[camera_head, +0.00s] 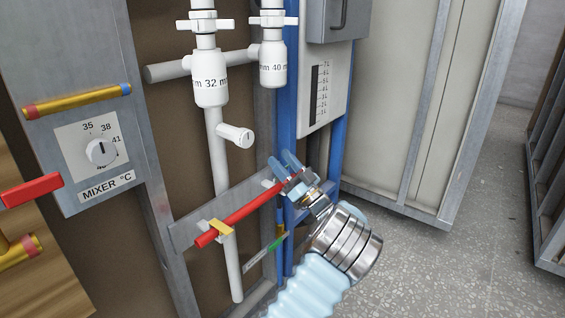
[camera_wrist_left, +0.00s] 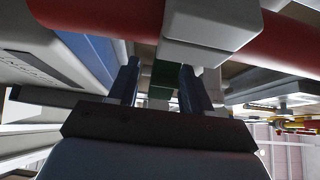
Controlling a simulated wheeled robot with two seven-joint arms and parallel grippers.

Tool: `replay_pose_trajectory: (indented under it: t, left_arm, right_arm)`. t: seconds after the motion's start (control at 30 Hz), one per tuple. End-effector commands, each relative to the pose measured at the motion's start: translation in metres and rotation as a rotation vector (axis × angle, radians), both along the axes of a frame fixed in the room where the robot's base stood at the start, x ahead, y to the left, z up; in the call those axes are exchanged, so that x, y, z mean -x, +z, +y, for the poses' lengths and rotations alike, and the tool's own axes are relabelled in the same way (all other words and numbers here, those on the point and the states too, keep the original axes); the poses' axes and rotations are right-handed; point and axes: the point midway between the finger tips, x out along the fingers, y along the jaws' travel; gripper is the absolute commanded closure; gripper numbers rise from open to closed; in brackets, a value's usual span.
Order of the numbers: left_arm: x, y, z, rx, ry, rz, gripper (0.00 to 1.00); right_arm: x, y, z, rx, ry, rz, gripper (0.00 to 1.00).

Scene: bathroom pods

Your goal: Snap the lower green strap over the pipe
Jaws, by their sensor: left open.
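The lower green strap (camera_head: 277,241) shows in the head view as a small green piece at the end of a pale bar, below the red pipe (camera_head: 245,211). The red pipe slopes up to the right in front of a grey rail, with a yellow strap (camera_head: 220,228) near its left end. My left gripper (camera_head: 281,160) is open by the pipe's right end, above the green strap. In the left wrist view a green patch (camera_wrist_left: 165,75) shows between the open fingers, below a white clip (camera_wrist_left: 212,30) on a red pipe; contact cannot be told. My right gripper is not in view.
A white vertical pipe (camera_head: 218,150) with valves stands behind the red pipe. A blue frame post (camera_head: 287,110) is close to my left gripper. The mixer panel (camera_head: 92,150) is at left. Open floor (camera_head: 420,270) lies to the right.

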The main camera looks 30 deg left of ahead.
Motion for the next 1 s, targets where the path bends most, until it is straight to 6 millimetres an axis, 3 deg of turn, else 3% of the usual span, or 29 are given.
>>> replay_pose_trajectory:
  t: [0.6,1.0]
  left_arm:
    - [0.008,-0.073,-0.1,0.0,-0.002,0.001,0.51]
    - [0.009,-0.079,-0.11,0.0,-0.001,0.001,0.51]
  right_arm:
    - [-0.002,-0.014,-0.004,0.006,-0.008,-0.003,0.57]
    - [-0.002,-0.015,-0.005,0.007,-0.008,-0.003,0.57]
